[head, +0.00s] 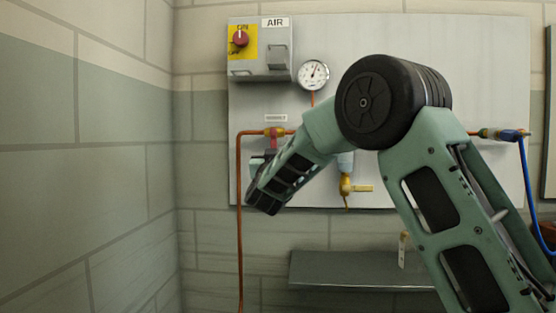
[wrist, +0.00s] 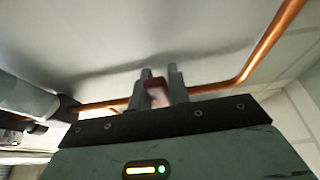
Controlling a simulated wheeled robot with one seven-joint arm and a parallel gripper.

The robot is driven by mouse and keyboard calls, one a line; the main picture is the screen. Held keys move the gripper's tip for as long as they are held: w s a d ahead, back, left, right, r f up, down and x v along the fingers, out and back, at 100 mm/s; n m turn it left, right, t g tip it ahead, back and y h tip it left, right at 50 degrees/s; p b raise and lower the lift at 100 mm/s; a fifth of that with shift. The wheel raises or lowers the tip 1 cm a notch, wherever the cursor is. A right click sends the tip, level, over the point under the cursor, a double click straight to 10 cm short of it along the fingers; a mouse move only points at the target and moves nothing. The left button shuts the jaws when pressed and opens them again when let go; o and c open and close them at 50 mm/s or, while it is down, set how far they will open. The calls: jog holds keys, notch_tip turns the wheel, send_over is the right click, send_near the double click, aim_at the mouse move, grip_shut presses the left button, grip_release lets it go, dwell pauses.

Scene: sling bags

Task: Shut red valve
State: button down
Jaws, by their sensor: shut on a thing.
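The red valve (head: 274,133) sits on the copper pipe at the left of the grey wall panel, just under a small white label. Its red handle hangs down from the pipe towards my gripper. In the wrist view, my gripper (wrist: 160,80) has its two grey fingers on either side of the red handle (wrist: 157,93) and is shut on it. In the head view, my forearm and wrist hide most of the fingers and the lower part of the handle.
An AIR box (head: 260,50) with a red knob on yellow and a round gauge (head: 313,75) are above. A brass tap (head: 346,185) is right of my wrist. A blue hose (head: 524,170) hangs at right. A dark shelf (head: 330,266) is below; a wall closes the left.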

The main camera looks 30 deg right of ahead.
jog(key=shift+w+a+f+m, duration=0.1)
jog(key=shift+a+m, duration=0.1)
jog(key=shift+m, duration=0.1)
jog(key=c, duration=1.3)
grip_release()
jog(key=v, duration=1.7)
jog(key=shift+a, duration=0.25)
